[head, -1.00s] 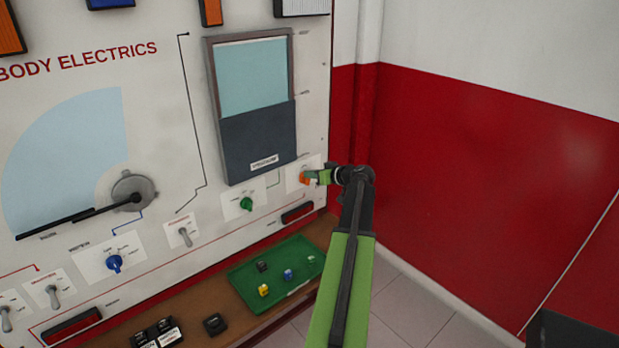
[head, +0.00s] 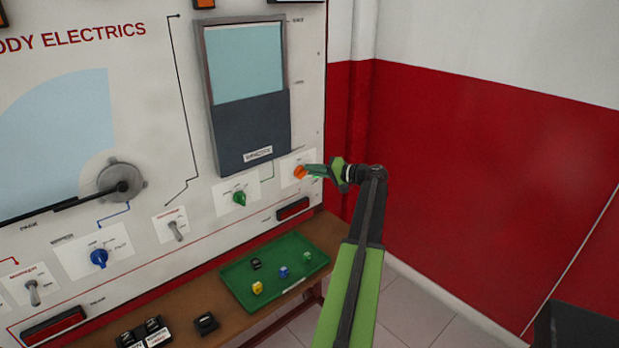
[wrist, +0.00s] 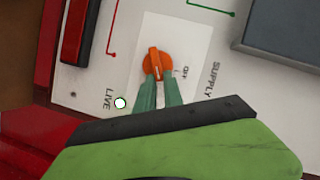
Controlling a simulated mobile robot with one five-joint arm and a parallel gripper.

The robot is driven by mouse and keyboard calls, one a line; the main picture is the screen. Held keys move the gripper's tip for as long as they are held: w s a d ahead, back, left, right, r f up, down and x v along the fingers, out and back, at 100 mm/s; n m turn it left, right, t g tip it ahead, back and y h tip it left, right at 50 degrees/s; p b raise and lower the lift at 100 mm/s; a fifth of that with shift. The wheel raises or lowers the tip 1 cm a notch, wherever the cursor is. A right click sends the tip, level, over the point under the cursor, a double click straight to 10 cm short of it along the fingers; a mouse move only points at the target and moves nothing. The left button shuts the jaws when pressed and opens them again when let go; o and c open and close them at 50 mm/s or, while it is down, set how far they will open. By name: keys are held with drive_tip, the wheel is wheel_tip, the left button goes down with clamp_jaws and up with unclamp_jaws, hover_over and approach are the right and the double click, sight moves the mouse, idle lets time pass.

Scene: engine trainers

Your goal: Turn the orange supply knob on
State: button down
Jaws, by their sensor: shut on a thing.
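The orange supply knob (head: 299,172) sits on a white plate at the lower right of the panel. It also shows in the wrist view (wrist: 152,65), its raised grip upright in the picture. My gripper (wrist: 158,80) is shut on the knob, with its two green fingers at the lower end of the grip. In the head view my gripper (head: 311,170) reaches the knob from the right and partly covers its plate. An "OFF" mark (wrist: 186,72) is to the right of the knob; a "LIVE" mark (wrist: 108,98) is to the lower left.
A small round lamp (wrist: 120,103), white with a green rim, is beside "LIVE". A green knob (head: 239,199) and a toggle switch (head: 175,231) are further left. A green tray (head: 240,289) with several small pieces lies on the shelf below. A red wall (head: 480,170) stands at right.

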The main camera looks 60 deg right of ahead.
drive_tip(key=m+t+b, duration=0.1)
drive_tip(key=m+b, duration=0.1)
drive_tip(key=f+m+t+b, duration=0.1)
drive_tip(key=m+b, duration=0.1)
drive_tip(key=shift+w+d+f+y+b, duration=0.1)
drive_tip(key=shift+w+d+y+b, duration=0.1)
drive_tip(key=shift+y+b, duration=0.1)
drive_tip(key=shift+m, duration=0.4)
drive_tip(key=c, duration=1.5)
unclamp_jaws()
drive_tip(key=shift+a, duration=0.1)
drive_tip(key=shift+o, duration=0.2)
drive_tip(key=shift+f, duration=0.1)
